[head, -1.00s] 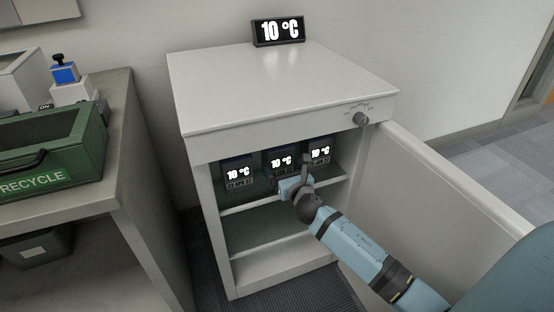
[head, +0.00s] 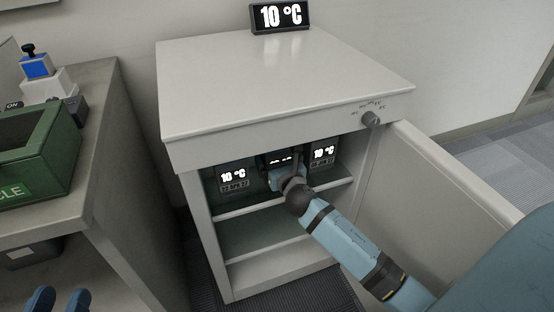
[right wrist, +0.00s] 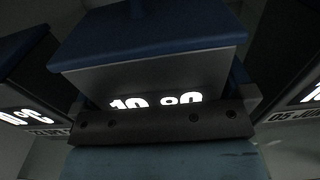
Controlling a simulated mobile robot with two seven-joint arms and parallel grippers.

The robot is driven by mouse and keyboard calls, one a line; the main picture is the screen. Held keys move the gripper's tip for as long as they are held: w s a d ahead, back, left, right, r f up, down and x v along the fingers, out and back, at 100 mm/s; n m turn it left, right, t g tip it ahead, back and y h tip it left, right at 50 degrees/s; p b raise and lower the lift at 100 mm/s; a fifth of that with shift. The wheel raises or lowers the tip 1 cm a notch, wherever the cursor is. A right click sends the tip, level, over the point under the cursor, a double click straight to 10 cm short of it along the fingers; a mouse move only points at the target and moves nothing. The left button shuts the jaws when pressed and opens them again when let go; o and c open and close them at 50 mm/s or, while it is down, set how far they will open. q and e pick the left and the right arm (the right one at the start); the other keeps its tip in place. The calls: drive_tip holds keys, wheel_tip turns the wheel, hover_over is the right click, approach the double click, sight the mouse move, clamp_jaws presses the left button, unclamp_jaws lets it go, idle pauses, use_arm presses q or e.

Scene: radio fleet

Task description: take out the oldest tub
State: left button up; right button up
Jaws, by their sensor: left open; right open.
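Three tubs stand in a row on the top shelf of the open cabinet (head: 180,139). Each has a 10 °C display. The left tub (head: 233,177) has a date label that seems to read APR 27. The right tub (head: 323,158) shows 05 JUN in the right wrist view (right wrist: 305,100). My right gripper (head: 291,166) is open at the front of the middle tub (right wrist: 155,75), covering its label and part of its display; this tub has a blue lid. Whether the fingers touch it is unclear. My left gripper (head: 60,300) is open and empty at the bottom left edge.
The cabinet door (head: 440,185) stands open on the right. A temperature display (head: 280,16) sits on the cabinet top and a dial (head: 371,118) is on its front. The lower shelf (head: 265,243) looks empty. A green recycle bin (head: 45,160) stands on the left counter.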

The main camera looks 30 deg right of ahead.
drive_tip(key=c, duration=0.7)
drive_tip(key=shift+c, duration=0.2)
drive_tip(key=shift+r, duration=0.2)
